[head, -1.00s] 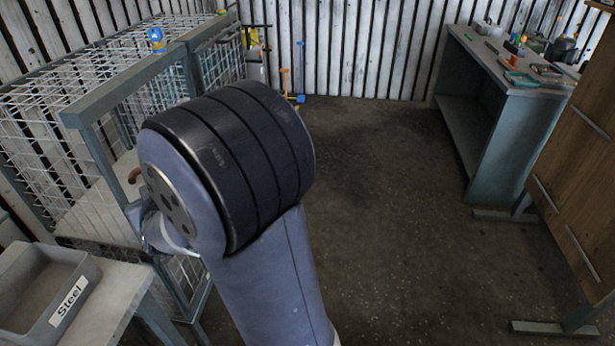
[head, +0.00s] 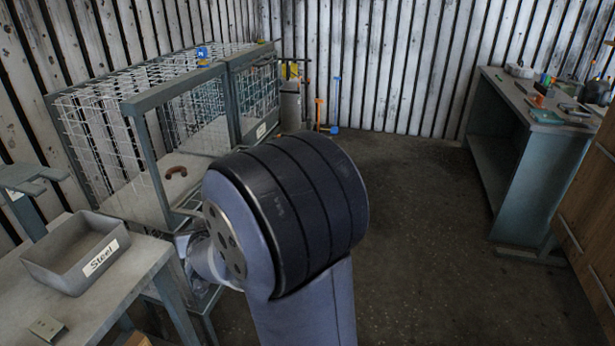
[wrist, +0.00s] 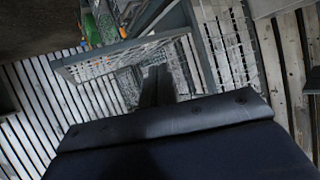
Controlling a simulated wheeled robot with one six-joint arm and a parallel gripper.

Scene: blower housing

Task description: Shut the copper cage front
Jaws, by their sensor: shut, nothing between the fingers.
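The wire cage (head: 150,165) with a grey-green frame stands at the left in the head view. A brown bent copper-coloured piece (head: 176,172) lies on its floor. I see no mesh across the opening nearest me, so the front looks open. My arm hides the lower right of the opening, and I cannot tell exactly where the front panel stands. In the wrist view my gripper (wrist: 157,72) is shut and empty, its dark fingers pointing toward the frame bar (wrist: 120,50) and mesh. I cannot tell if it touches them. My wrist hides the fingers in the head view.
A grey tray labelled Steel (head: 75,250) sits on a table (head: 110,290) at lower left, close to my wrist. A second cage bay (head: 255,95) adjoins at the back. A workbench (head: 510,150) stands at right. The floor (head: 420,220) between is clear.

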